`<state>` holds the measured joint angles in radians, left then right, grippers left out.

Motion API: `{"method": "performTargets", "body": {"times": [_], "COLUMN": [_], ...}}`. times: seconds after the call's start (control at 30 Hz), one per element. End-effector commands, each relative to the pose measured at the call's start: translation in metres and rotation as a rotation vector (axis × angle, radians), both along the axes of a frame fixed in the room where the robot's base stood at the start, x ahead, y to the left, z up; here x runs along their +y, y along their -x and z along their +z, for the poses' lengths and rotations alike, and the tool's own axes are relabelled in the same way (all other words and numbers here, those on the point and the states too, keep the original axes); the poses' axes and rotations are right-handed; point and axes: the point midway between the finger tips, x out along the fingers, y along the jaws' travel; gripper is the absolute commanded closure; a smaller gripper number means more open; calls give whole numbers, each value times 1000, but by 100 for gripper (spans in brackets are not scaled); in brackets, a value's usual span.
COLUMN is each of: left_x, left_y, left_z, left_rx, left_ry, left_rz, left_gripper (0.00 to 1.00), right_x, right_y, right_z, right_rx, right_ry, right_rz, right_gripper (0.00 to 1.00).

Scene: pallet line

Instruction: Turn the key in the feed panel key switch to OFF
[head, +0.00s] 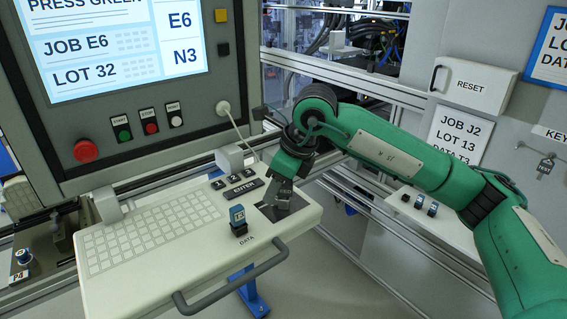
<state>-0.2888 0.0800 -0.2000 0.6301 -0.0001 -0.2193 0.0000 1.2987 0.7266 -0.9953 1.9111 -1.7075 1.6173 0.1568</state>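My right gripper (283,192) comes in from the right on a green arm and points down at a dark square plate (268,214) on the console's right end. Its fingers are small and dark here, and I cannot tell whether they are open or whether they touch the plate. A small upright blue-topped piece in a black base (238,222) stands by the DATA label, left of the gripper and apart from it. A tagged key (546,164) hangs at the far right. No feed panel label is readable, so I cannot tell which part is the key switch. My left gripper is out of view.
The console (115,290) has a keyboard, an ENTER key and a front handle (230,284). A screen cabinet with a red stop button (86,151) stands behind. A ledge with small blue-and-black controls (420,202) lies below my arm.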

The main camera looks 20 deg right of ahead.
Motion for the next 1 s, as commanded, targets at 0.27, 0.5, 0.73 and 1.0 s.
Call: {"method": "performTargets", "body": {"times": [0.27,0.5,0.73,1.0], "left_x": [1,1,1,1], "left_y": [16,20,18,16], "left_z": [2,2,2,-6], "left_rx": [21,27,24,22], "left_ry": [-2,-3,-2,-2], "left_rz": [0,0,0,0], "left_gripper": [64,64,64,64], "right_x": [4,4,4,4], "right_y": [-2,-2,-2,0], "right_z": [-10,-10,-10,-13], "right_rx": [-1,-1,-1,1], "right_ry": [-1,-1,-1,0], "right_rz": [1,0,1,98], "right_gripper": [64,78,100,100]}}
